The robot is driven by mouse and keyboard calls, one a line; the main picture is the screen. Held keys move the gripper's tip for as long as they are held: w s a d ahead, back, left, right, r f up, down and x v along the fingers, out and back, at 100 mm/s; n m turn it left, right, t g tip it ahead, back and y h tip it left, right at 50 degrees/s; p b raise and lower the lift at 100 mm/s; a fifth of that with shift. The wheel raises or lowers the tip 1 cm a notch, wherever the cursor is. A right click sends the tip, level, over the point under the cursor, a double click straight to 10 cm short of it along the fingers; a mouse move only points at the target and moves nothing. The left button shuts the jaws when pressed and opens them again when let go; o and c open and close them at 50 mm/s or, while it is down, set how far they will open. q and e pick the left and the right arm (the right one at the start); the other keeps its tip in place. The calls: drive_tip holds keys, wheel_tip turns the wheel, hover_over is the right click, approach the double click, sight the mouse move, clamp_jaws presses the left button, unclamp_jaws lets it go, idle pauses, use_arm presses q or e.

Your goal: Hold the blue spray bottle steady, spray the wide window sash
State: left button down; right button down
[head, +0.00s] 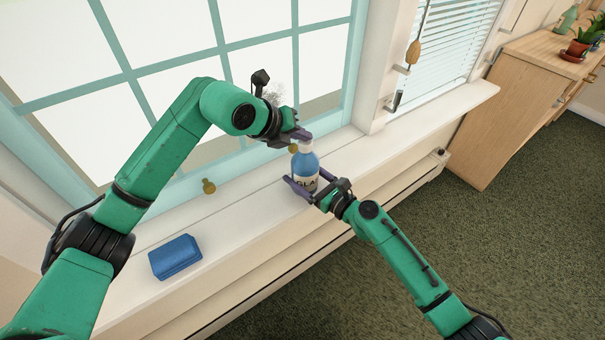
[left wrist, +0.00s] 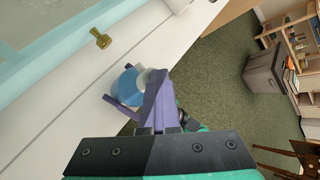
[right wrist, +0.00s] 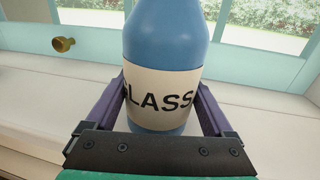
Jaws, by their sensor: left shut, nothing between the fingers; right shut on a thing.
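The blue spray bottle (head: 306,166) stands upright on the white window sill, with a white top and a label reading GLASS in the right wrist view (right wrist: 165,50). My right gripper (head: 303,188) is shut around its body, one finger on each side. My left gripper (head: 302,135) is shut and empty, its fingertips right at the bottle's top; in the left wrist view the closed fingers (left wrist: 158,98) partly cover the bottle (left wrist: 128,84). Whether they touch it I cannot tell. The wide window sash (head: 354,55), teal with several panes, is behind. A grey speckled mist (head: 273,91) shows before its lower panes.
A blue sponge-like block (head: 175,257) lies on the sill (head: 240,222) at the left. A brass knob (head: 208,186) is near the sash bottom. A narrower window with blinds (head: 455,45) and a wooden cabinet (head: 525,85) are at the right. Carpet below is clear.

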sight(301, 143)
use_arm(q)
drive_tip(key=shift+a+f, duration=0.25)
drive_tip(key=shift+f, duration=0.65)
use_arm(e)
drive_tip(key=shift+a+r, duration=0.2)
drive_tip(key=shift+r, duration=0.05)
use_arm(q)
drive_tip(key=r, duration=0.5)
drive_tip(key=shift+w+d+r, duration=0.1)
drive_tip(key=shift+w+r, duration=0.1)
drive_tip(key=shift+r, duration=0.1)
use_arm(e)
drive_tip(key=shift+w+d+f, duration=0.1)
drive_tip(key=shift+f, duration=0.05)
use_arm(q)
drive_tip(key=shift+s+r, duration=0.1)
drive_tip(key=shift+r, duration=0.4)
drive_tip(key=shift+d, duration=0.1)
use_arm(e)
drive_tip(key=shift+d+f, duration=0.1)
unclamp_jaws()
